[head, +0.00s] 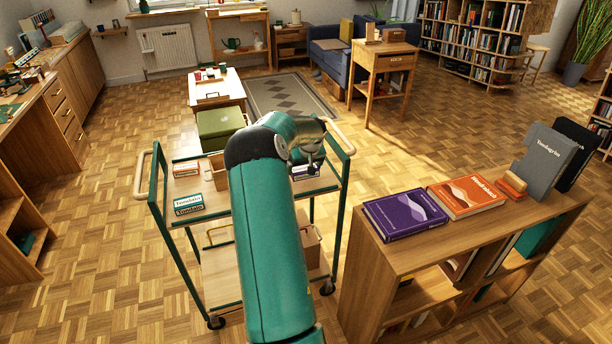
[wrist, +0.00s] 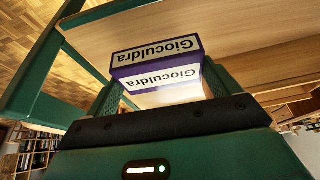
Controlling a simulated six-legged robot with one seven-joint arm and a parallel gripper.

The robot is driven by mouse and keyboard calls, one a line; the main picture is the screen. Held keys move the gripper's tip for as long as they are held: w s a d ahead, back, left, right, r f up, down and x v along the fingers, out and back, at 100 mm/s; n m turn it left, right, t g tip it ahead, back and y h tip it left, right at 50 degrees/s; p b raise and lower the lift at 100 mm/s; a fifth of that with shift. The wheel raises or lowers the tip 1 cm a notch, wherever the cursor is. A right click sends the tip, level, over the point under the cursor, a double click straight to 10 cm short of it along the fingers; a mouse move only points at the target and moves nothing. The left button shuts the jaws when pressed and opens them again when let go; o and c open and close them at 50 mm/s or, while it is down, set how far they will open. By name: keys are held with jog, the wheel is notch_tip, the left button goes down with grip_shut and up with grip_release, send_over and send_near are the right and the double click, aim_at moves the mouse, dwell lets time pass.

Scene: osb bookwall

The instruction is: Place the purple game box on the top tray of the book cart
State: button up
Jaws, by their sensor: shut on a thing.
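The purple game box (wrist: 157,66), with white panels lettered Gioculdra, is between the two green fingers of my gripper (wrist: 160,78) in the wrist view. My gripper is shut on it. In the head view only a small part of the box (head: 306,172) shows below my gripper (head: 308,160), at the right part of the top tray (head: 222,196) of the green-framed book cart. The tray's wood surface fills the background close behind the box in the wrist view. I cannot tell whether the box touches the tray. My arm hides the tray's middle.
The tray also holds teal-and-white boxes (head: 189,204), an orange-and-white box (head: 186,169) and a wooden holder (head: 217,171). A green case (head: 220,122) stands behind. A low bookcase (head: 400,262) at right bears a purple book (head: 405,213) and an orange book (head: 466,196).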

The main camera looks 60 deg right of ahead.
aim_at(306, 175)
jog(key=shift+d+f, duration=0.7)
jog(key=shift+f, duration=1.65)
jog(key=shift+f, duration=0.15)
jog(key=o, duration=0.8)
